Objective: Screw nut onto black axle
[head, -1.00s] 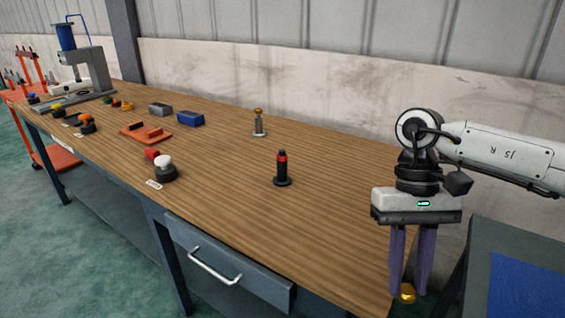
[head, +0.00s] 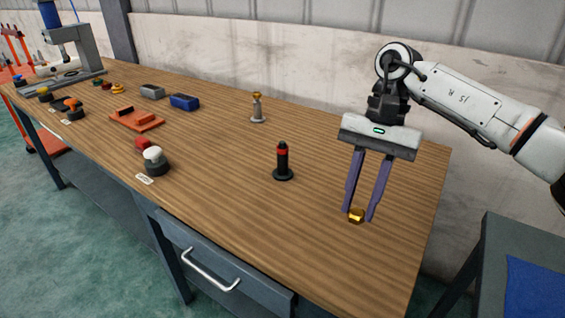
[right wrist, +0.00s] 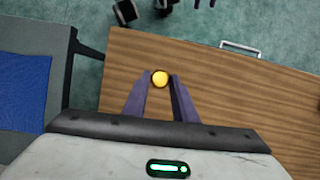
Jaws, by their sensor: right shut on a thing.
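The black axle (head: 283,163) stands upright on a round black base on the wooden table, with a red band near its top. My right gripper (head: 358,214) is to the right of the axle, shut on a brass-coloured nut (head: 356,216) at its fingertips. The nut also shows between the purple fingers in the right wrist view (right wrist: 160,78). Nut and axle are clearly apart. A second upright post, silver with a brass-coloured top (head: 257,107), stands farther back. My left gripper is not in view.
The wooden table (head: 230,210) is clear around the axle. A black-and-white knob (head: 154,161), an orange tray (head: 136,119) and a blue block (head: 184,102) lie to the left. A grey press (head: 72,55) stands at the far left. A stand with a blue top (head: 535,285) is at right.

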